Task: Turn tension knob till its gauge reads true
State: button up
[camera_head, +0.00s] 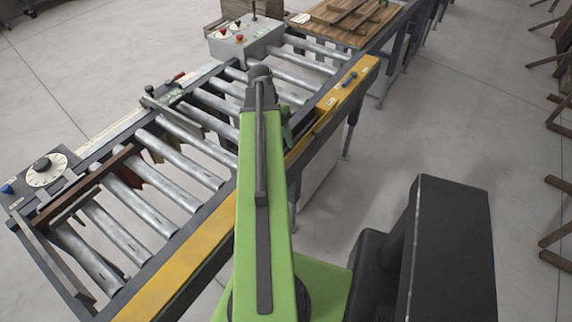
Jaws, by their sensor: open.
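The dial's reading is too small to make out. A small blue knob (7,189) is at the plate's left edge. No label shows which one is the tension knob. My green arm rises in the middle of the view, right of the dial and well apart from it. My gripper cannot be made out; the arm's upper link and dark joint cover the area behind it.
The roller conveyor (178,167) runs diagonally, with a yellow front rail (180,285). A brown bar (85,184) crosses the rollers near the dial. A grey control box (245,40) with red buttons stands farther back. Wooden boards lie at the far end.

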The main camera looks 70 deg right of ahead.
jog(key=b+x, duration=0.2)
jog(key=x, duration=0.2)
jog(key=shift+f+b, duration=0.3)
jog(key=shift+b, duration=0.1)
jog(key=shift+r, duration=0.1)
